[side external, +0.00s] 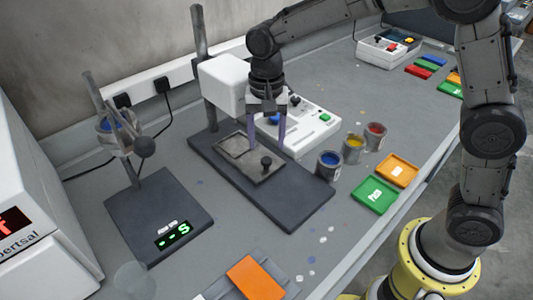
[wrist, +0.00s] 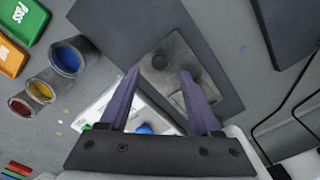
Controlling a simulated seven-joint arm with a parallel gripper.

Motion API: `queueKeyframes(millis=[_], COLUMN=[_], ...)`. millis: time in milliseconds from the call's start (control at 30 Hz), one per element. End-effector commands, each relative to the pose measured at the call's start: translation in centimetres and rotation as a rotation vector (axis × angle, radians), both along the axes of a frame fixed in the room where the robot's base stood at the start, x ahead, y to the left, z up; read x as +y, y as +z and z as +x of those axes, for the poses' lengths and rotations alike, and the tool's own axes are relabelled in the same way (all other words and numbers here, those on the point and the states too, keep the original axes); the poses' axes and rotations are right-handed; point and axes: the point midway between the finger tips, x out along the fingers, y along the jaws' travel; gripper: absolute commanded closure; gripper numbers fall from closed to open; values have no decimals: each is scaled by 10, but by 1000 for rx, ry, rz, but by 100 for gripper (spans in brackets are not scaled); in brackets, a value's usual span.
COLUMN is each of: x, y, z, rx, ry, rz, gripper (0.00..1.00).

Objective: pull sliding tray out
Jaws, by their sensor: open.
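The sliding tray (side external: 262,178) is a worn grey metal plate with a raised frame at its back left, lying on a long dark base (side external: 290,205). A black knob (side external: 266,162) stands upright on the tray. The tray (wrist: 178,45) and knob (wrist: 160,62) also show in the wrist view. My gripper (side external: 266,148) points down over the tray with its two purple fingers apart and nothing between them. In the wrist view the knob appears between and just beyond the fingertips (wrist: 160,74). I cannot tell the exact height of the fingertips above the plate.
A white machine head (side external: 223,80) on a post stands behind the base. A white control box (side external: 311,124) lies behind my gripper. Paint cans (side external: 329,165) stand to the right, near green (side external: 374,194) and orange trays. A scale (side external: 158,214) is left.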

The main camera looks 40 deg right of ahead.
Motion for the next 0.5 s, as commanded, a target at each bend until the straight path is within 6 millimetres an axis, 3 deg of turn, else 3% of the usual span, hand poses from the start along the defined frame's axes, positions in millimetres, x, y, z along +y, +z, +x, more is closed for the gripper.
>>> queueKeyframes(millis=[200,500], x=[0,0], y=[-35,-51], z=[0,0], rx=[2,-1], ry=[0,0], rz=[-1,1], gripper=[36,36])
